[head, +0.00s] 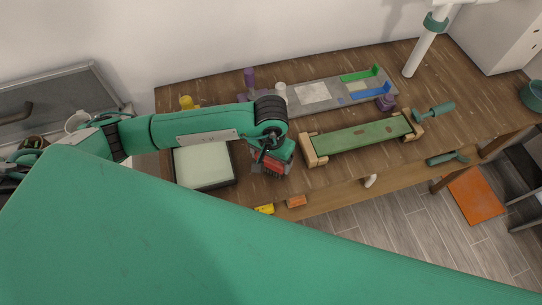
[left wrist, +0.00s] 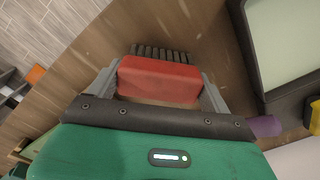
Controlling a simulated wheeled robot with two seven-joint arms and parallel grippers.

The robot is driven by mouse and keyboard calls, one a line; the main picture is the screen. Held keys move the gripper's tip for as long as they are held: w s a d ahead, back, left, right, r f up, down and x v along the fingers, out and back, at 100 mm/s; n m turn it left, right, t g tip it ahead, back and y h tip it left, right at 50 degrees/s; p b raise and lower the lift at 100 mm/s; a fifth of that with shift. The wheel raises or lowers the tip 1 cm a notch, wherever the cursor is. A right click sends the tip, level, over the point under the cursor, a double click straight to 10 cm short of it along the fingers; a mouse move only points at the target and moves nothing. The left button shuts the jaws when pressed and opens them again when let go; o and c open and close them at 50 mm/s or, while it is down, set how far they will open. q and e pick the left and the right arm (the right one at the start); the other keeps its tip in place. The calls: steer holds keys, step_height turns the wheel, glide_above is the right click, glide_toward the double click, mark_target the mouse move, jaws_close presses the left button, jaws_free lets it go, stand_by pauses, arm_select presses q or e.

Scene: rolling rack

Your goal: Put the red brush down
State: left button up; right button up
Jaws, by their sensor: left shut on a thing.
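The red brush (left wrist: 158,80) has a red block body and dark bristles. My left gripper (left wrist: 160,88) is shut on it, with one grey finger on each side of the red body. In the head view the brush (head: 271,164) is under my left gripper (head: 270,158), over the wooden workbench (head: 240,191), just right of the framed pale panel. The bristles point away from the palm in the wrist view. Whether the bristles touch the bench top I cannot tell. My right gripper does not show.
A framed pale panel (head: 203,166) lies left of the brush; a green board on wooden supports (head: 360,138) stands to the right. A grey tray (head: 313,93) lies behind. Yellow (head: 265,209) and orange (head: 296,201) pieces are near the front edge.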

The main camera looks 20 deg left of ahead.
arm_select(q)
steer(key=shift+f, duration=0.15)
steer(key=o, duration=0.8)
steer(key=shift+r, duration=0.25)
step_height(320, 180, up, 10)
steer(key=b, duration=0.4)
steer(key=shift+r, duration=0.15)
steer(key=shift+r+b, duration=0.4)
steer(key=shift+r, duration=0.4)
